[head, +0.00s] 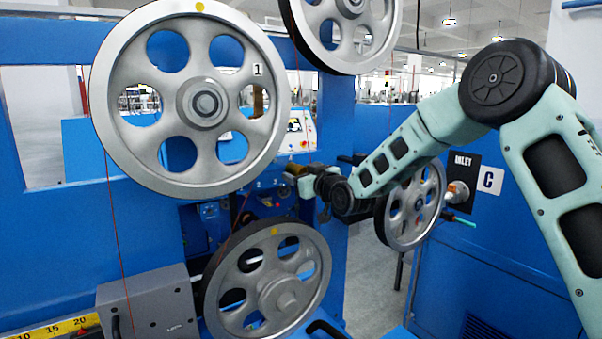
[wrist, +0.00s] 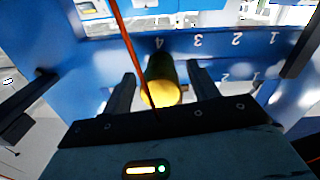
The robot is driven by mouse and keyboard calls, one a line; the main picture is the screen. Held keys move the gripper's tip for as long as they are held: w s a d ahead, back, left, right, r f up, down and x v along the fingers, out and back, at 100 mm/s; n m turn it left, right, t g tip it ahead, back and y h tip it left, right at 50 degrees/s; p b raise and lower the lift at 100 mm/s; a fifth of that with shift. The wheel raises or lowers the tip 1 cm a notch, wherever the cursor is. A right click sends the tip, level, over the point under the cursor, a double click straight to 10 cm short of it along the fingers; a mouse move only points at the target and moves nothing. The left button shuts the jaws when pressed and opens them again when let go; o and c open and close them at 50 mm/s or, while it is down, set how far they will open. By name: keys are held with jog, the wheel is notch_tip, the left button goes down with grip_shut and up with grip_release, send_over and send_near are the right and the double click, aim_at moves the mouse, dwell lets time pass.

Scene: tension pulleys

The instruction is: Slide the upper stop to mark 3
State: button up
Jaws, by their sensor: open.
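A dark cylindrical stop with a yellow end (wrist: 163,92) shows in the wrist view, beside the mark 4 of a blue rail (wrist: 215,43). The marks 1 to 4 on the rail appear upside down, with mark 3 (wrist: 198,40) just right of the stop. My gripper (wrist: 161,82) is open, one finger on each side of the stop, with a small gap visible on both sides. In the head view my gripper (head: 306,178) is at the blue panel between the large wheels. The stop is hard to make out there.
A red line (wrist: 128,50) crosses in front of the stop in the wrist view. In the head view a large upper wheel (head: 130,150), a lower wheel (head: 285,292) and a right wheel (head: 425,205) surround my gripper closely. A grey box (head: 150,305) stands at lower left.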

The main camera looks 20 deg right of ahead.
grip_shut()
jog(key=a+b, duration=0.1)
jog(key=s+a+b, duration=0.1)
jog(key=a, duration=0.1)
jog(key=a+b, duration=0.1)
jog(key=a, duration=0.1)
jog(key=shift+s, duration=0.3)
grip_release()
jog(key=shift+d, duration=0.1)
